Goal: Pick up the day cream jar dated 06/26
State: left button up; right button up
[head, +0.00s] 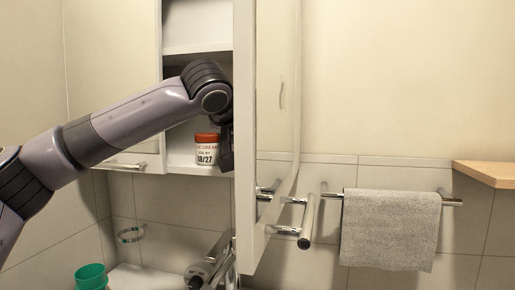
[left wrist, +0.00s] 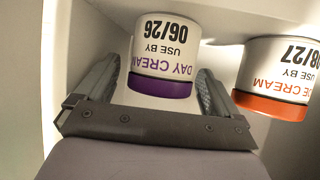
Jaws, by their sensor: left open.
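The day cream jar (left wrist: 165,50) is white with a purple lid and reads "DAY CREAM USE BY 06/26". It appears upside down in the left wrist view. My left gripper (left wrist: 157,88) is open, with one finger on each side of the jar; I cannot tell whether they touch it. In the head view the left gripper (head: 227,150) is at the cabinet shelf, partly behind the open door, and the day cream jar is hidden. My right gripper is not in view.
A white jar with an orange-red lid (head: 207,150), its date ending in 27, stands close beside the gripper; it also shows in the left wrist view (left wrist: 278,75). The open cabinet door (head: 246,200) is immediately right. A green cup (head: 90,277) is below.

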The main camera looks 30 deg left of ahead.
pick_arm(q)
jog(key=c, duration=1.1)
jog(key=shift+r, duration=0.15)
